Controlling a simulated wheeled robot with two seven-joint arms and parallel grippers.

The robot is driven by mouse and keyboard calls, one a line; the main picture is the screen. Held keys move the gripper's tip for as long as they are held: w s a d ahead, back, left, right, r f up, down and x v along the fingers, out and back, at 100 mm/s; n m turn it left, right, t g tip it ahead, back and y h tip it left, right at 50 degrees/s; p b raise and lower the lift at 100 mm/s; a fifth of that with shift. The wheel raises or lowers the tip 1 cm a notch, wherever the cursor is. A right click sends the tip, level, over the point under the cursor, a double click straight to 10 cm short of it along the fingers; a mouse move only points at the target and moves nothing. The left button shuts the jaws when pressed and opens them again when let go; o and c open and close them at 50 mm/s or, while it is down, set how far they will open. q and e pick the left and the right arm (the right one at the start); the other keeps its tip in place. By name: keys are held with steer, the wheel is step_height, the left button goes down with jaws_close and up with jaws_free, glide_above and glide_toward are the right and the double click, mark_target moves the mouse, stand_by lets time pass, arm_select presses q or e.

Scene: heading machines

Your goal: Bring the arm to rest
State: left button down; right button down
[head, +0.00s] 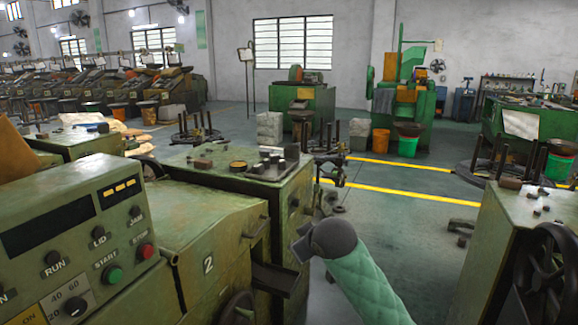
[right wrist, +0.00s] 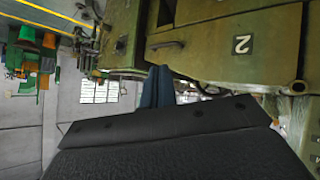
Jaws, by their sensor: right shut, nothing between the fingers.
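My right arm shows in the head view as a green quilted sleeve with a dark rounded wrist, reaching up from the bottom right, in front of the machine marked 2 (head: 225,255). In the right wrist view my right gripper (right wrist: 158,72) shows as two blue-grey fingers close together, shut with nothing between them. My left gripper is not in view.
A control panel (head: 75,235) with RUN, LID and START buttons is at the left. A machine with a black handwheel (head: 545,270) stands at the right. A small dark chute (head: 272,279) juts from machine 2. Open floor with yellow lines (head: 400,192) lies beyond.

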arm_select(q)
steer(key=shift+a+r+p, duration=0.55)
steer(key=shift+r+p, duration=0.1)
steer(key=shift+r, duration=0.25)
arm_select(e)
steer(key=s+d+f+m+g, duration=0.2)
steer(key=s+d+f, duration=0.1)
steer(key=s+f, duration=0.8)
steer(key=s+d+f+m+g+h, duration=0.1)
steer(key=s+d+f+m+g, duration=0.1)
steer(key=s+f, duration=1)
steer(key=s+d+f+m+g+h, duration=0.1)
steer(key=s+d+f, duration=0.4)
steer(key=s+f, duration=0.7)
steer(key=s+m+g, duration=0.1)
steer(key=s+g, duration=0.1)
steer(key=s, duration=0.8)
steer(key=shift+d+g, duration=0.25)
steer(key=shift+g, duration=0.15)
